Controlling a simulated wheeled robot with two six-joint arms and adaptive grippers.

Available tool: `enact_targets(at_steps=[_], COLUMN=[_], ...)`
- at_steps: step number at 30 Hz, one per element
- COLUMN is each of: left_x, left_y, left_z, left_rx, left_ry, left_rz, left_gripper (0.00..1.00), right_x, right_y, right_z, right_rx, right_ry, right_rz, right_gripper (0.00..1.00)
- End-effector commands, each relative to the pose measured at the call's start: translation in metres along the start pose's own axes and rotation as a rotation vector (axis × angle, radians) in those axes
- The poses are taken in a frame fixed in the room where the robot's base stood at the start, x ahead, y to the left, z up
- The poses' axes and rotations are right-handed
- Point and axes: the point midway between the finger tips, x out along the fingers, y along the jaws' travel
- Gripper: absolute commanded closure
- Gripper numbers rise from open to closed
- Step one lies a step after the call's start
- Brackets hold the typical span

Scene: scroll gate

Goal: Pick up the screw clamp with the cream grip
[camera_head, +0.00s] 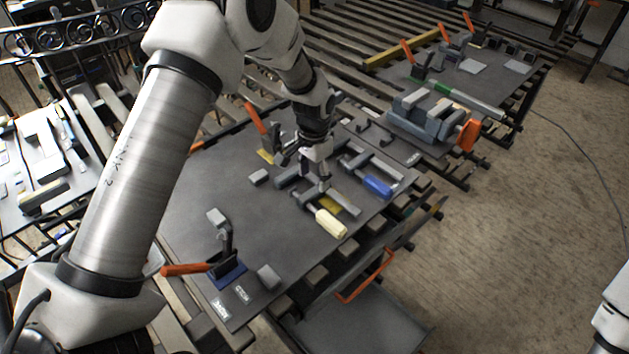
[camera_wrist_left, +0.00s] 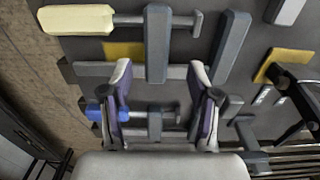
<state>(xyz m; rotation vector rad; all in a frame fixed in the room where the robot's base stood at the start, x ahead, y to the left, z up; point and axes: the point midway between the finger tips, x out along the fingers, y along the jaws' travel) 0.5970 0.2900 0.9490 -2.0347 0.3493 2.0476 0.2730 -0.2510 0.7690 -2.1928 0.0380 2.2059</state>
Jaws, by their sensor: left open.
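The screw clamp with the cream grip (camera_head: 331,223) lies on the dark tabletop (camera_head: 205,250), its handle toward the table's right edge. In the left wrist view its cream grip (camera_wrist_left: 75,19) is at the top left, with its grey jaws and bar to the right. My left gripper (camera_head: 318,178) is above the clamp, pointing down. In the left wrist view its open fingers (camera_wrist_left: 160,78) are spread near the clamp's bar, with nothing visibly gripped. Whether they touch the clamp is unclear. My right gripper is out of view.
A second clamp with a blue grip (camera_head: 378,186) lies close beside it; it also shows low in the left wrist view (camera_wrist_left: 105,114). Toggle clamps with orange handles (camera_head: 186,269) stand on the table. A grey vise (camera_head: 420,117) stands farther back. The tabletop's near left part is mostly clear.

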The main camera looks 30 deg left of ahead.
Motion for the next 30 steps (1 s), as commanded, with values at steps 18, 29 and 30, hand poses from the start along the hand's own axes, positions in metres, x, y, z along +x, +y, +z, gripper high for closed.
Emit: enact_targets(at_steps=[18,29,30], left_x=[0.055,0.054,0.054], left_y=[0.0,0.0,0.0], left_z=[0.0,0.0,0.0], left_rx=[0.0,0.0,0.0], left_ry=[0.001,0.002,0.002], left_rz=[-0.001,-0.001,-0.001], left_gripper=[0.57,1.0,1.0], right_x=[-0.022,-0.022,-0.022], right_y=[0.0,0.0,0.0], right_z=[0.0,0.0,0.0], right_rx=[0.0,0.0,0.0], right_ry=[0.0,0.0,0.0], right_rz=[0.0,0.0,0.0], right_gripper=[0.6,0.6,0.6])
